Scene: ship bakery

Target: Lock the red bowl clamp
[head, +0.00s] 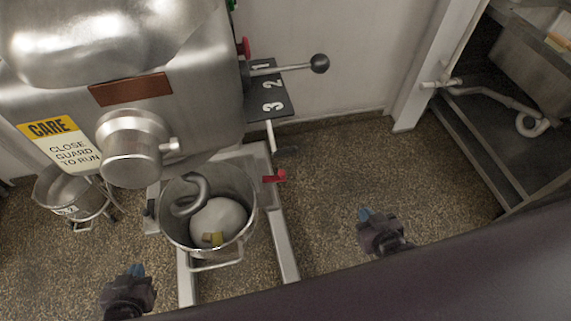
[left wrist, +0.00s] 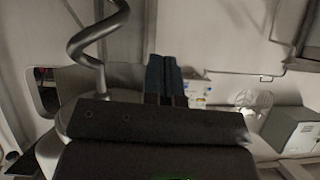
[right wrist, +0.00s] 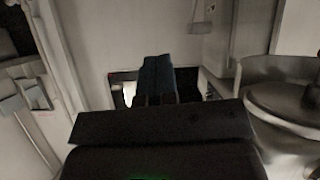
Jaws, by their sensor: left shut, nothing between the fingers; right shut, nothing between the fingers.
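The red clamp (head: 275,177) sits at the right side of the mixer's steel bowl (head: 249,215), a small red lever on the bowl support. The bowl stands under the mixer head with the dough hook and a pale dough ball (head: 219,216) in it. My left gripper (head: 137,270) is shut and empty, in front of the bowl to its left. My right gripper (head: 365,214) is shut and empty, to the right of the clamp and lower in the picture, apart from it. In the left wrist view the shut fingers (left wrist: 165,75) show; in the right wrist view too (right wrist: 156,75).
The mixer (head: 200,60) fills the upper left, with a gear lever (head: 319,64) on its right side. A second steel bowl (head: 62,192) stands at the left. A steel sink unit (head: 540,60) is at the right. The floor right of the mixer base is clear.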

